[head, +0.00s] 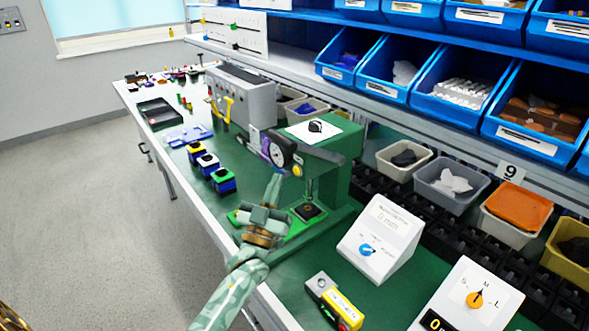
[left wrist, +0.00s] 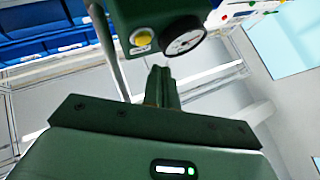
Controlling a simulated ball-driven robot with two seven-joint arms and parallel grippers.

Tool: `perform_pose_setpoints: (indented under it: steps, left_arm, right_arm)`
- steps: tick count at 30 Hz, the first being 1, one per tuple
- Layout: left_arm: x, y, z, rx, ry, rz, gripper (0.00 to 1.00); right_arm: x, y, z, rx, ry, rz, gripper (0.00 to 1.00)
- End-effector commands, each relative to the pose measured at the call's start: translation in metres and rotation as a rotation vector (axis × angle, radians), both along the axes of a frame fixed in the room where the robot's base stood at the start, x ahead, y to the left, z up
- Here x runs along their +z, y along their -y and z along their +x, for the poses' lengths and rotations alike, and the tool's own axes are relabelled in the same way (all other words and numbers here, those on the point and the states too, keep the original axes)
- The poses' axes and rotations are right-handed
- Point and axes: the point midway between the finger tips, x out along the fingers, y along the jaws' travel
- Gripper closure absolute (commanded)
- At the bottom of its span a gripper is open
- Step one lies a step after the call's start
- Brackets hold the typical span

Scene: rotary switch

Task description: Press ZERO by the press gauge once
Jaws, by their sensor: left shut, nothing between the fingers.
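The green press (head: 335,165) stands at the middle of the bench. Its round gauge (head: 278,151) faces left, with a small yellow button (head: 297,171) just below and right of it; no ZERO lettering is readable. The fingertips (left wrist: 161,70) appear below the gauge and button, apart from the button. My right gripper is not in view.
A white box with a blue knob (head: 368,250) and another with an orange knob (head: 475,299) stand right of the press. A yellow-labelled device (head: 335,301) lies at the front. Several small coloured blocks (head: 208,165) sit left. Blue bins (head: 425,85) line the shelf behind.

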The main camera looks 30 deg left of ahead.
Motion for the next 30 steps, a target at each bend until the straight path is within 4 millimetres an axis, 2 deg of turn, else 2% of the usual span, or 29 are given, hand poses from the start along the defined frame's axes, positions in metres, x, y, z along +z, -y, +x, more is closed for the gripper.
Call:
perform_pose_setpoints:
  steps: [10,30]
  left_arm:
    - [0.002,-0.011,-0.027,-0.001,0.001,0.0,1.0]
    - [0.0,-0.012,-0.028,-0.001,0.001,-0.001,1.0]
  right_arm:
    - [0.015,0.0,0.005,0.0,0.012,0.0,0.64]
    - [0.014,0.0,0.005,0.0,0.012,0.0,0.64]
